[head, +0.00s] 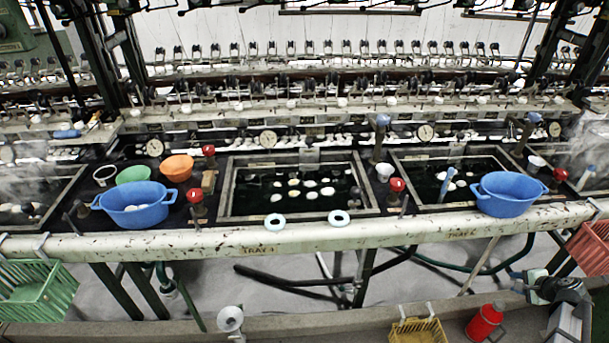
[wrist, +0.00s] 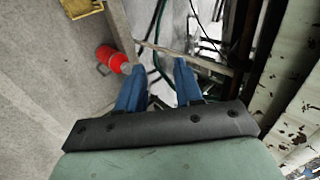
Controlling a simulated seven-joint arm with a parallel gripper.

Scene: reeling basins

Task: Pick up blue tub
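Two blue tubs with side handles stand on the bench. The left blue tub (head: 138,217) has some white pieces in it and sits by the left basin. The right blue tub (head: 506,204) sits at the front ledge on the right, and I see nothing in it. My gripper (wrist: 158,66) has two blue fingers standing apart with nothing between them. In the head view my gripper (head: 517,280) is at the lower right, below the bench front and under the right tub, apart from it. No tub shows clearly in the wrist view.
A red flask-like container (head: 485,322) and a yellow basket (head: 418,330) are low at the front. A pink basket (head: 590,248) hangs at the right and a green basket (head: 38,292) at the left. Red-topped valves (head: 396,188) and two pale rings (head: 339,218) are on the bench.

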